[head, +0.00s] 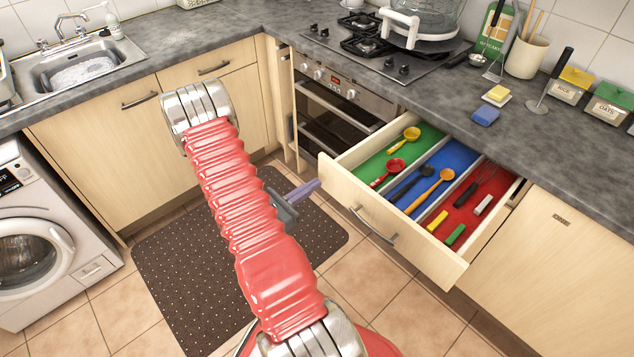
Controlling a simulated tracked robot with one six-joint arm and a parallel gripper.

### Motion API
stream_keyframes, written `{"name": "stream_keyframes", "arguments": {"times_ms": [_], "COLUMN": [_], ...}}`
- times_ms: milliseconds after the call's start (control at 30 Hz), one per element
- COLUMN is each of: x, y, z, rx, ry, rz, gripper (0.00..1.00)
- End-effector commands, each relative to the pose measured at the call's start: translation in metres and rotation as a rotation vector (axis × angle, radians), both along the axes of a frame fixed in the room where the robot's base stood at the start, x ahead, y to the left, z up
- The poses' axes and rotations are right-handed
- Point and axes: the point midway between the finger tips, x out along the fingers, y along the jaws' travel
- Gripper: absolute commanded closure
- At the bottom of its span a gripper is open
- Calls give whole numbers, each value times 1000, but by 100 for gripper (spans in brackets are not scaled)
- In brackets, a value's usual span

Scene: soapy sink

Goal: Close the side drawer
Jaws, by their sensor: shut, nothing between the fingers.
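The side drawer (415,242) stands open on the right, pulled out from under the worktop. Its pale wood front carries a metal bar handle (373,225). Inside are green, blue and red sections. Yellow and red spoons lie on the green, dark and orange utensils on the blue, and several small tools on the red. My gripper (304,190) is shut and empty, partly hidden behind my red arm. Its purple-grey fingers point toward the left end of the drawer front. I cannot tell how much space lies between them.
The oven (340,110) is behind the drawer, with a hob (375,45) above. A dotted mat (180,270) covers the floor at left, near a washing machine (45,235). The tiled floor before the drawer is clear. Jars and a sponge stand on the worktop.

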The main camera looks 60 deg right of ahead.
Motion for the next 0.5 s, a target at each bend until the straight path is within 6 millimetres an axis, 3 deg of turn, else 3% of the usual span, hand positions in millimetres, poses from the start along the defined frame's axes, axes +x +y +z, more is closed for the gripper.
{"name": "stream_keyframes", "arguments": {"times_ms": [200,500], "x": [-8,-10], "y": [-18,-22], "z": [0,0], "rx": [0,0], "ry": [1,1], "rz": [-2,-1], "gripper": [100,100]}}
